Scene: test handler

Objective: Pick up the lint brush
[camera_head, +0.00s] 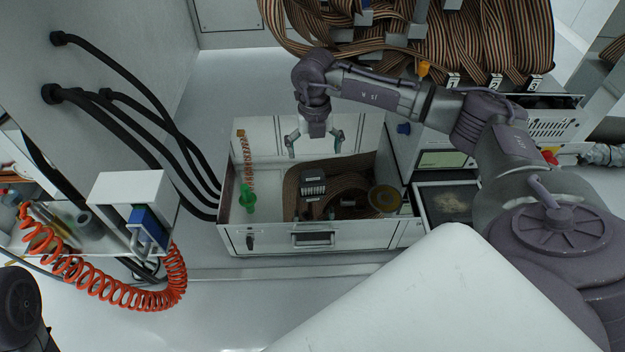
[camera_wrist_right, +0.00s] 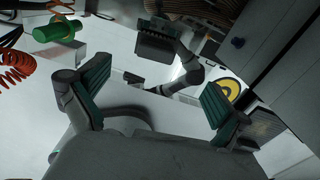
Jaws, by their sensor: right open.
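No item is plainly recognisable as the lint brush. A green item with a narrow upper part (camera_head: 247,198) stands at the left inside the open drawer (camera_head: 262,238); I cannot tell if it is the brush. A green cylinder (camera_wrist_right: 54,29) shows at the upper left of the right wrist view. My right gripper (camera_head: 315,143) is open and empty, pointing down above the back part of the drawer, right of the green item. In the wrist view its green-padded fingers (camera_wrist_right: 155,92) are wide apart. My left gripper is not in view.
A black box (camera_head: 312,184), brown ribbon cable (camera_head: 350,178) and a yellow-brown disc (camera_head: 384,199) fill the drawer's middle and right. Black hoses (camera_head: 150,128) and a coiled red hose (camera_head: 110,296) lie left. A small white stand (camera_head: 130,186) is beside them. Ribbon cables (camera_head: 490,45) hang at the back.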

